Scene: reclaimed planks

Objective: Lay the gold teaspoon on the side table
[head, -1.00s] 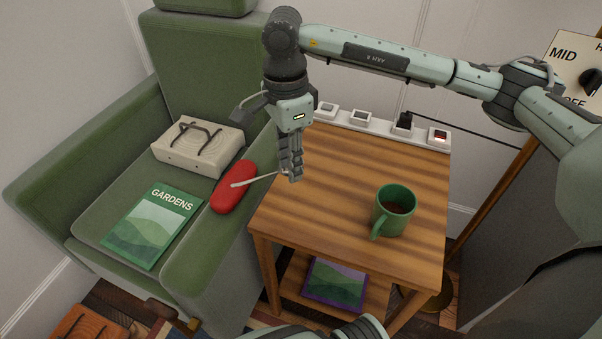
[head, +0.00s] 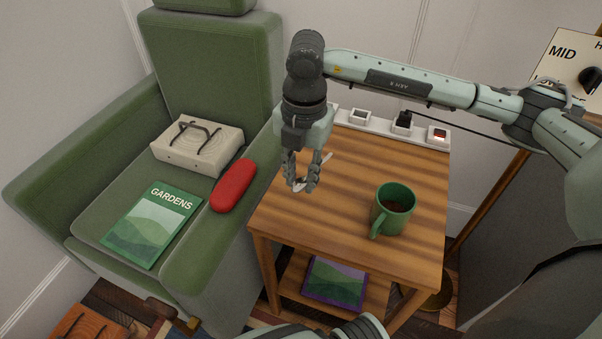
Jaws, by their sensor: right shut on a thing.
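My right gripper (head: 302,186) points down over the left part of the wooden side table (head: 340,220). It is shut on the teaspoon (head: 327,157), which looks pale rather than clearly gold here. One end of the teaspoon shows beside the right finger, and another bit shows low between the fingers. The fingers hide the rest. I cannot tell whether the teaspoon touches the tabletop. My left gripper is not in view.
A green mug (head: 395,208) with dark liquid stands on the table's right. A power strip (head: 383,124) runs along the back edge. The armchair (head: 205,70) at left holds a red case (head: 233,186), a "GARDENS" magazine (head: 152,225) and a pale block (head: 197,147). The table's front middle is clear.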

